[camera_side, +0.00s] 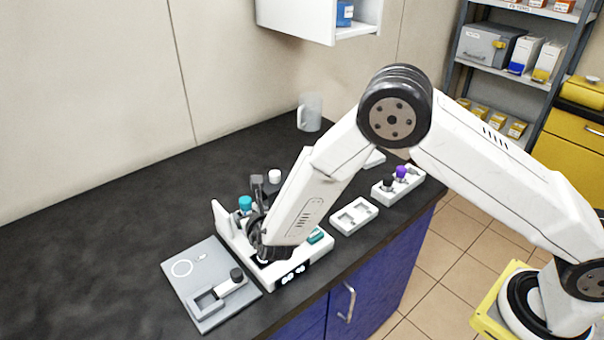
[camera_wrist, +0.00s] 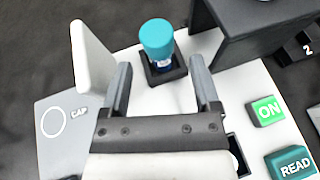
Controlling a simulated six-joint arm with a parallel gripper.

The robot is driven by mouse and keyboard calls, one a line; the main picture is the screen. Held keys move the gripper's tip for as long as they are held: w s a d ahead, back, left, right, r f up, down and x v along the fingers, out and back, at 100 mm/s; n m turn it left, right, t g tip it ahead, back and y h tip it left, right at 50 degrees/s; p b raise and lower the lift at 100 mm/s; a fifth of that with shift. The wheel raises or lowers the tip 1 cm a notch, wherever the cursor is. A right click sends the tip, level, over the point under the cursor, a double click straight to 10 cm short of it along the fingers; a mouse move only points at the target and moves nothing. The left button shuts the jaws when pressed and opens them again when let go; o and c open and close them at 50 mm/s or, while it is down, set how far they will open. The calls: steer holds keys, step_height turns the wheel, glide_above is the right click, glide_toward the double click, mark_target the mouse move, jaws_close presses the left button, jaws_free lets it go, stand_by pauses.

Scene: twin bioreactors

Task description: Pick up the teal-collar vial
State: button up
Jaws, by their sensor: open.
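The teal-collar vial (camera_side: 245,203) stands upright on the white instrument (camera_side: 228,228) in the side view. In the wrist view the vial (camera_wrist: 157,40) sits in a small black square socket (camera_wrist: 166,76), with its teal top up. My gripper (camera_wrist: 160,62) is open and empty, one finger on either side of the socket's near end. The teal top lies just beyond the fingertips in the picture. In the side view my gripper is partly hidden by my arm; whether the fingers touch the vial cannot be told.
The instrument has a green ON button (camera_wrist: 266,110), a teal READ button (camera_wrist: 292,163) and an upright white plate (camera_wrist: 92,58). A dark block (camera_wrist: 250,35) stands right of the vial. A grey pad (camera_side: 190,297), a white tray (camera_side: 354,228) and a purple-topped vial (camera_side: 401,172) are nearby.

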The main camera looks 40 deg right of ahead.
mark_target(244, 198)
steer(key=shift+x, duration=2.1)
jaws_close()
steer(key=shift+r, duration=1.6)
steer(key=s+d+r, duration=0.3)
steer(key=s+r, duration=0.6)
steer(key=s, duration=0.4)
steer(key=shift+s+r, duration=0.35)
